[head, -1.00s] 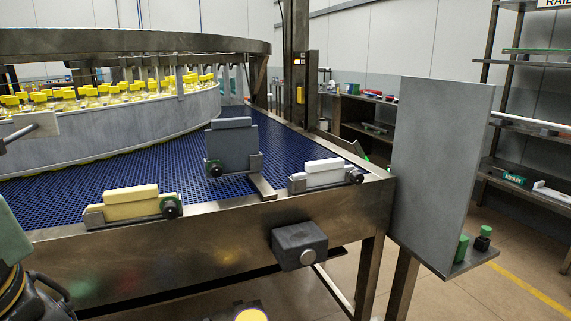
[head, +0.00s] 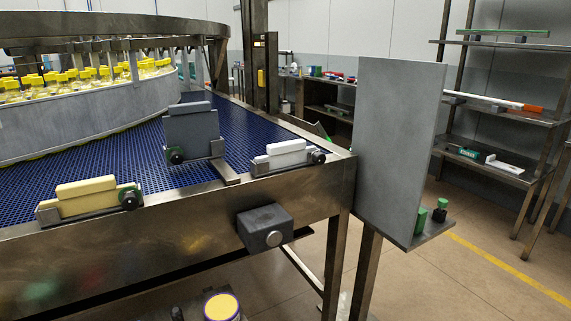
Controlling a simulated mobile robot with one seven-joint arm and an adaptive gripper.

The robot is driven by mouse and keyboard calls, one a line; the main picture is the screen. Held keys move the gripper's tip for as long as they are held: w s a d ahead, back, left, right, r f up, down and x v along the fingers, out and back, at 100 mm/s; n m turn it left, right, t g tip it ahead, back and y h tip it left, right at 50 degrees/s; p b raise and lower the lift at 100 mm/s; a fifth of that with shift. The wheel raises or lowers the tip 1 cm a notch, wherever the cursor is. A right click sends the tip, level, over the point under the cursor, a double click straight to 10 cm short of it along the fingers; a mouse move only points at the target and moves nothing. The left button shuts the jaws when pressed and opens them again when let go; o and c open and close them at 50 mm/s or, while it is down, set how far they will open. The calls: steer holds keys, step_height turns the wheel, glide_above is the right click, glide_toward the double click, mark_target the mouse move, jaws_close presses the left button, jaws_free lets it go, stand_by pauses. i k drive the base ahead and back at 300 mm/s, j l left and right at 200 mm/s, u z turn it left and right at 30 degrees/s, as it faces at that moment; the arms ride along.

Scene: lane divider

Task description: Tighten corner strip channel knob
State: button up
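A cream-yellow strip (head: 86,188) lies in another channel on the left, with a black knob (head: 130,199) at a green block. A dark grey block (head: 192,127) stands upright between them, with a black knob (head: 176,156) low on its left. How tight any knob is cannot be seen. My gripper is not in view.
A dark grey box (head: 265,228) with a round button juts from the conveyor's front rail (head: 185,230). A tall grey panel (head: 398,150) stands at the right corner, with green-and-black pieces (head: 439,210) on its ledge. A yellow-topped can (head: 222,307) is below.

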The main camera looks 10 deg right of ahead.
mark_target(319, 158)
steer(key=i+z, duration=0.3)
steer(key=z, duration=0.2)
steer(key=i+j+z, duration=0.15)
steer(key=i+z, duration=0.2)
steer(key=z, duration=0.15)
